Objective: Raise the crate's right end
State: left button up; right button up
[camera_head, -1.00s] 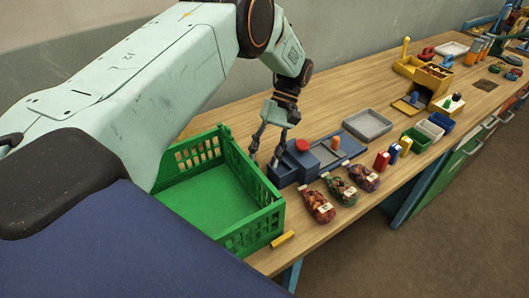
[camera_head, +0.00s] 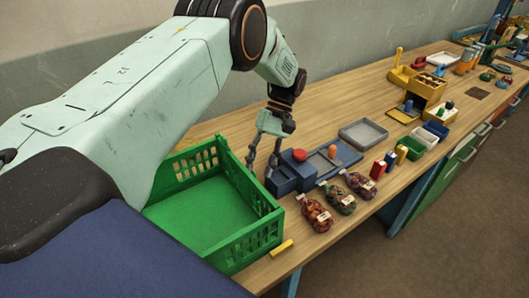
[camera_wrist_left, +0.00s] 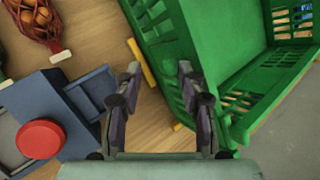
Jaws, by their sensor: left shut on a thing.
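The green crate (camera_head: 246,242) stands open and empty at the table's near left. Slotted walls show in the left wrist view (camera_wrist_left: 232,105). My left gripper (camera_head: 262,172) points down at the crate's right end, between its right wall and a blue block (camera_head: 283,183). It is shut on the crate's right wall, one finger against the wall. The fingers (camera_wrist_left: 160,95) stand apart in the left wrist view, and the exact contact is hard to see. I cannot tell whether the crate's right end is off the table. My right gripper is not in view.
A yellow bar (camera_head: 281,248) lies at the crate's near right corner. Netted sacks (camera_head: 316,215) line the front edge. A red knob (camera_head: 299,155) tops the blue block. A grey tray (camera_head: 364,133) and small bins stand farther right. Bare tabletop (camera_head: 320,105) lies behind.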

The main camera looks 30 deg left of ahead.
pick_arm(q)
jog(key=v, duration=1.2)
dwell(0.6)
